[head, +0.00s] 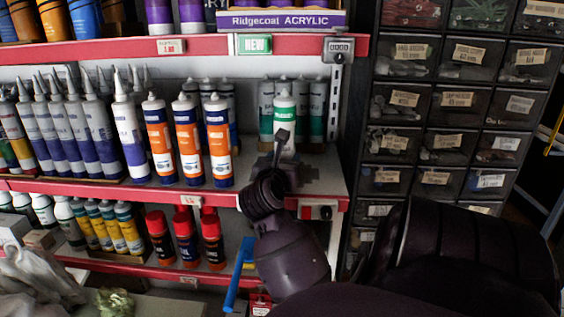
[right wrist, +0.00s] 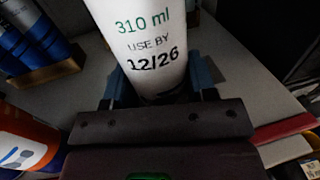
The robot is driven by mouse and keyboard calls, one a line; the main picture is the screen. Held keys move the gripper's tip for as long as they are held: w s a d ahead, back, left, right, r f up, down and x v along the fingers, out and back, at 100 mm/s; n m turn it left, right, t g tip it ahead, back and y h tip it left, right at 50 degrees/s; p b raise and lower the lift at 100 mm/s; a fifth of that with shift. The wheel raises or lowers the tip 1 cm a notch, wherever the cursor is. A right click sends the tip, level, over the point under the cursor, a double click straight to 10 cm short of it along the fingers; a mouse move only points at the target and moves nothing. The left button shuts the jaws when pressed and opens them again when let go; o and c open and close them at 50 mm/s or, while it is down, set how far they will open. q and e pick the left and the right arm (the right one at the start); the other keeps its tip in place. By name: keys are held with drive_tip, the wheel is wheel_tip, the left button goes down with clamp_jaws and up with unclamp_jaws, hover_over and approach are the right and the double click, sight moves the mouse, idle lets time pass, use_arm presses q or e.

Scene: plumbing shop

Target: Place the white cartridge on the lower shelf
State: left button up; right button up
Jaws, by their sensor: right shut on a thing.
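The white cartridge (head: 284,118) with a green band near its top is upright at the right end of the middle shelf (head: 318,176). In the right wrist view the white cartridge (right wrist: 150,42) shows "310 ml" and "USE BY 12/26" between the two fingers (right wrist: 160,88). The gripper hides its base, so I cannot tell whether it touches the shelf. My left gripper is not in view.
Orange-and-white cartridges (head: 217,140) stand to the left on the same shelf. Red-capped cans (head: 186,238) stand on the shelf below. A red front edge (head: 120,192) runs along the shelf. Drawer bins (head: 455,100) are at the right. Bare shelf shows right of the gripper.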

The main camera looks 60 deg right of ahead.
drive_tip(key=shift+f, duration=0.1)
drive_tip(key=o, duration=1.2)
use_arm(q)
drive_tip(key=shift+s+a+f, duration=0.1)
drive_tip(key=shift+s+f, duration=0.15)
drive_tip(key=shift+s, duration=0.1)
